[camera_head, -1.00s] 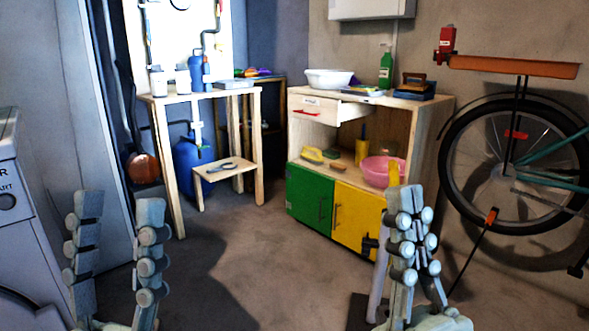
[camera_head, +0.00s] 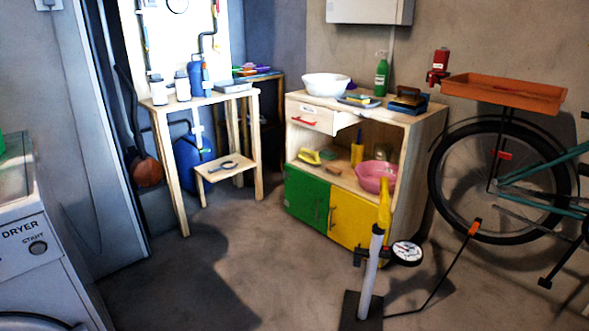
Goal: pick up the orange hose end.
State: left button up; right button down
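The orange hose end (camera_head: 474,228) is at the upper tip of a thin black hose (camera_head: 441,285), in front of the lower left part of the bicycle wheel. The hose runs down and left to the floor by a pump with a white barrel (camera_head: 370,278), a round gauge (camera_head: 407,252) and a black foot (camera_head: 358,313). I cannot tell whether the hose end touches the wheel. Neither my left nor my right gripper is in the head view now.
A bicycle wheel (camera_head: 433,185) stands on the right, with an orange tray (camera_head: 505,92) above it. A wooden cabinet (camera_head: 424,150) with green and yellow doors is behind the pump. A dryer (camera_head: 28,262) is at left. The middle floor is clear.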

aim_at(477, 222)
jog(key=z, duration=1.35)
